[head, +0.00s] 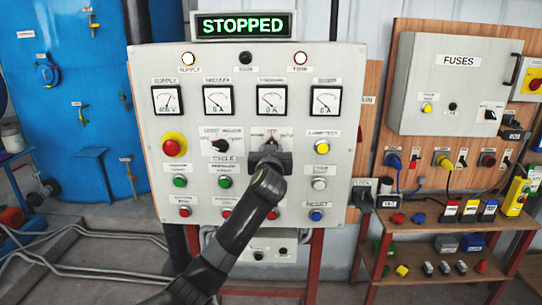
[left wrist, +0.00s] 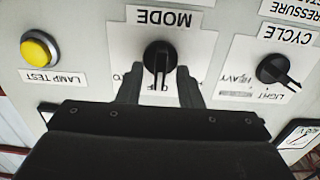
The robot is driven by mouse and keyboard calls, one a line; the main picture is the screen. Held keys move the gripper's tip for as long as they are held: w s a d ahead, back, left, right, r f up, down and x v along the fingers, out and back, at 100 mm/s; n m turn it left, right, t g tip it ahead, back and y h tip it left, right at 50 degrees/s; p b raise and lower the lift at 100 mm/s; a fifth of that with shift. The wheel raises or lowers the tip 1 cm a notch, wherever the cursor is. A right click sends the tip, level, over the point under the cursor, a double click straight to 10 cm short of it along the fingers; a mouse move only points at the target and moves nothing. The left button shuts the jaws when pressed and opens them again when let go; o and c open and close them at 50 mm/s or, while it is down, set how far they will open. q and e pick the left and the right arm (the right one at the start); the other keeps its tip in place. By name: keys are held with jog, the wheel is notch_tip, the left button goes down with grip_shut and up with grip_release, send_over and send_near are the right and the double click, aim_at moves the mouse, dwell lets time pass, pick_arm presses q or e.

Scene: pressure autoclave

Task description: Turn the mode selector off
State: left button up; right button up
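The mode selector is a black rotary knob (left wrist: 160,58) under the MODE label, upside down in the left wrist view. Its pointer points down in that view, toward the partly hidden OFF label. My left gripper (left wrist: 160,82) is open, with one finger on each side of the knob's pointer and small gaps between. Whether a finger touches the knob cannot be told. In the head view my left gripper (head: 268,152) is at the panel and hides most of the selector. The sign (head: 244,25) reads STOPPED in green. My right gripper is not in view.
The cycle selector (left wrist: 278,70) and yellow lamp-test button (left wrist: 40,50) flank the knob. A red emergency button (head: 174,143) and several push buttons share the grey panel (head: 145,80). A fuse box (head: 455,85) and a shelf (head: 440,268) with small parts stand right.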

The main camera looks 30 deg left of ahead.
pick_arm(q)
jog(key=b+v, duration=0.4)
jog(key=v, duration=1.3)
jog(key=shift+s+b, duration=0.2)
jog(key=shift+b, duration=0.1)
